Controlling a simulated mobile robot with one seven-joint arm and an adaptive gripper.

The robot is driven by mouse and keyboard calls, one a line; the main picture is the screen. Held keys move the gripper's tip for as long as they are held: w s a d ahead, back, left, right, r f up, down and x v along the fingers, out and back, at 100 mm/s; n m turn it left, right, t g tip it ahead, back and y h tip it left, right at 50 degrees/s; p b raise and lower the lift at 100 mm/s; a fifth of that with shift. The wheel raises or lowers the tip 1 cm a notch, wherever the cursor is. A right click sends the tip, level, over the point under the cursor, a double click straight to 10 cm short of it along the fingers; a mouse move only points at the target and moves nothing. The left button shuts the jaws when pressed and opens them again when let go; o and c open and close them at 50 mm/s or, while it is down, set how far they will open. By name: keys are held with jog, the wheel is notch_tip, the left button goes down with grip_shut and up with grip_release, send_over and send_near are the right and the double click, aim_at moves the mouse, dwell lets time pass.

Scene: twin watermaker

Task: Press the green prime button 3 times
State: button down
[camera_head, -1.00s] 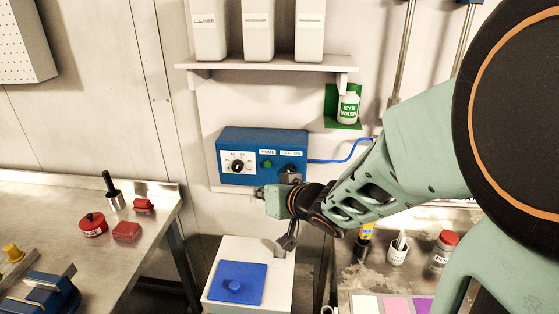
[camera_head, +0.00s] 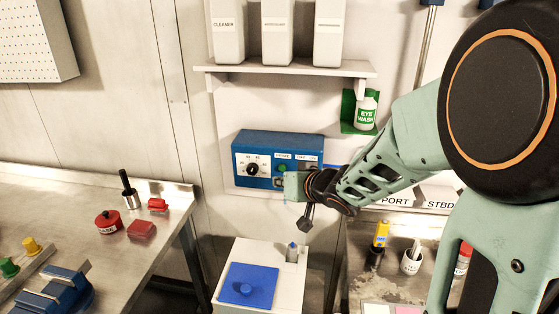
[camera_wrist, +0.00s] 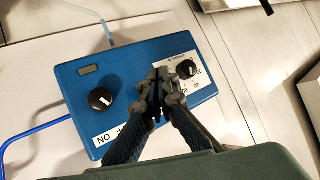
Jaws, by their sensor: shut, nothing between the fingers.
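The blue control box (camera_head: 303,143) is on the wall panel below the shelf. Its green prime button (camera_head: 282,168) shows just above my gripper (camera_head: 279,183), between the white dial on the left and the switch side on the right. In the wrist view the box (camera_wrist: 130,62) appears upside down. My gripper (camera_wrist: 159,78) is shut and empty there, its fingertips over the box front between the two black knobs. The fingers hide the green button in that view, so I cannot tell whether they touch it.
The dial knob (camera_wrist: 187,69) and the ON/OFF knob (camera_wrist: 100,98) flank my fingers. A blue cable (camera_wrist: 40,125) leaves the box. A shelf with bottles (camera_head: 290,68) is above; an eye wash bottle (camera_head: 367,112) is to the right. A white case (camera_head: 290,270) stands below.

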jog(key=shift+w+d+p, duration=0.25)
jog(key=shift+w+p, duration=0.2)
jog(key=shift+w, duration=0.8)
jog(key=shift+w, duration=0.1)
dwell(0.5)
jog(key=shift+w+p, duration=0.3)
jog(key=shift+w+d+p, duration=0.15)
jog(key=shift+w+p, duration=0.15)
jog(key=shift+w, duration=0.15)
dwell(0.6)
dwell(0.3)
jog(key=shift+s, duration=0.85)
jog(key=s, duration=0.2)
jog(key=s+a, duration=0.1)
jog(key=s, duration=0.2)
jog(key=shift+a+b, duration=0.15)
jog(key=shift+b, duration=0.25)
